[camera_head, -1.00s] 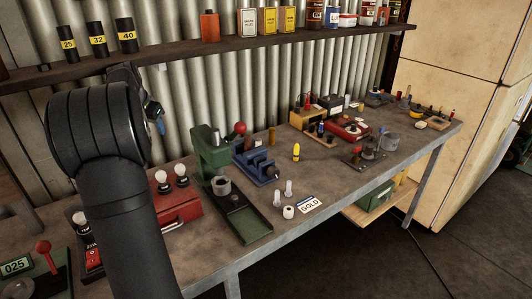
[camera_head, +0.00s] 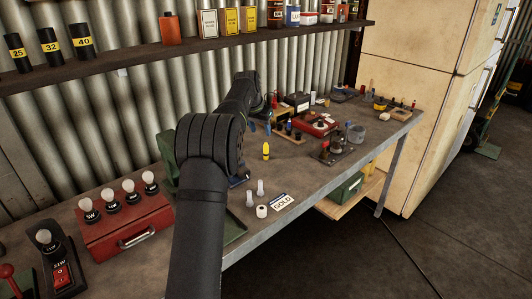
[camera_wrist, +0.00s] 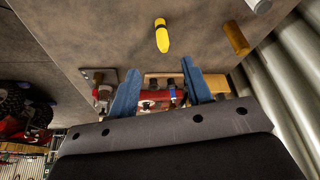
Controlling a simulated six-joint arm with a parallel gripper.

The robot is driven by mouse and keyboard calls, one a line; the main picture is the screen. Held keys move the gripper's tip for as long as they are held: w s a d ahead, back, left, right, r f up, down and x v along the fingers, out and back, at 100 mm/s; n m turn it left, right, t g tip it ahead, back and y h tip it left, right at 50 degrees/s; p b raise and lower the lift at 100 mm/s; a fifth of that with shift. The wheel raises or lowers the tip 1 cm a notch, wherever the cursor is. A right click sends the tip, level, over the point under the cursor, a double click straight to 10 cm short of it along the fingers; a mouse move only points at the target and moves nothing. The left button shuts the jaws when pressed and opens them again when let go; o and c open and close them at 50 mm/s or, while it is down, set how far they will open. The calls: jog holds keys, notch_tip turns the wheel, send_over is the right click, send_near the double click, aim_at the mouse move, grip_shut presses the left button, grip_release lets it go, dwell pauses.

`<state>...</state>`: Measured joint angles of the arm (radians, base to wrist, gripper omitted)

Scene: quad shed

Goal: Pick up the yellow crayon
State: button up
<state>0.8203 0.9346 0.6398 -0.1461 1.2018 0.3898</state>
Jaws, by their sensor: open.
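The yellow crayon (camera_head: 266,151) stands upright on the workbench (camera_head: 310,172), with its tapered tip up. In the wrist view the crayon (camera_wrist: 162,36) shows beyond the fingertips and roughly between their lines, apart from both. My gripper (camera_wrist: 157,78) has two blue fingers spread wide with nothing held between them. In the head view my gripper (camera_head: 260,128) is partly hidden by my arm and appears just above and behind the crayon.
A brass cylinder (camera_wrist: 237,38) stands beside the crayon. A red box (camera_head: 318,124) and a wooden rack are farther along. Shelf (camera_head: 190,48) overhangs the back.

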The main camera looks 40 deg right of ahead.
aim_at(265, 148)
jog(key=x, duration=1.5)
jog(key=shift+a, duration=0.2)
grip_shut()
